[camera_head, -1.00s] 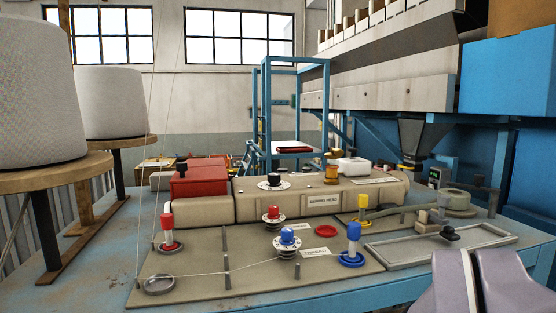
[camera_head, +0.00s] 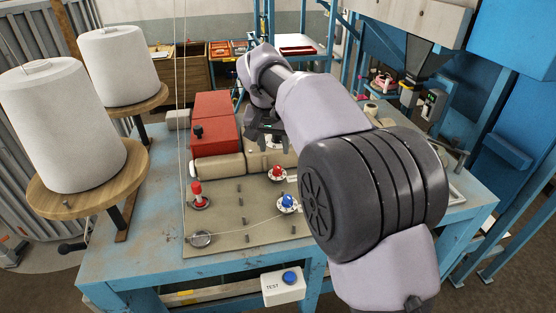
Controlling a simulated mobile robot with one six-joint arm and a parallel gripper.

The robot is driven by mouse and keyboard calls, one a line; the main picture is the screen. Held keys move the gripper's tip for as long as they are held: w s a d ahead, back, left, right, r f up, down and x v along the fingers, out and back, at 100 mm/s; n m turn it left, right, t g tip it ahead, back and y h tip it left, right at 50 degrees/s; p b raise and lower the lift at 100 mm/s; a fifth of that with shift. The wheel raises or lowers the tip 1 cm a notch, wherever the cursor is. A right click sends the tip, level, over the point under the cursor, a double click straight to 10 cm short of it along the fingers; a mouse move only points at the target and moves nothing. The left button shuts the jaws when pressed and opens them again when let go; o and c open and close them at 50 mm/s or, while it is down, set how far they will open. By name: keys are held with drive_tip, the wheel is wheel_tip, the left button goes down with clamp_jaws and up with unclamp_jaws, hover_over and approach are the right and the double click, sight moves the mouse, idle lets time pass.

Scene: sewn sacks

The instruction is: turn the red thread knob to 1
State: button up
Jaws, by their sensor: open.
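The red knob (camera_head: 277,171) sits on a pale round dial on the beige machine plate (camera_head: 235,222). The marks on its dial are too small to read, so I cannot tell its setting. My arm reaches in from the right, and my gripper (camera_head: 264,135) is above the machine, behind the red knob and a little left of it. The gripper is open and apart from the red knob. It partly covers a pale dial behind it.
A blue knob (camera_head: 287,202) on a dial stands just in front of the red one. A red-topped post (camera_head: 197,193) and a red box (camera_head: 214,121) are to the left. White thread cones (camera_head: 65,125) stand further left. My arm hides the machine's right part.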

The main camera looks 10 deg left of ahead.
sight(277, 168)
drive_tip(key=p+x, duration=0.2)
drive_tip(key=x, duration=0.9)
drive_tip(key=shift+w+a+f, duration=0.1)
drive_tip(key=shift+w, duration=0.1)
drive_tip(key=shift+s, duration=0.1)
drive_tip(key=shift+c, duration=0.2)
clamp_jaws()
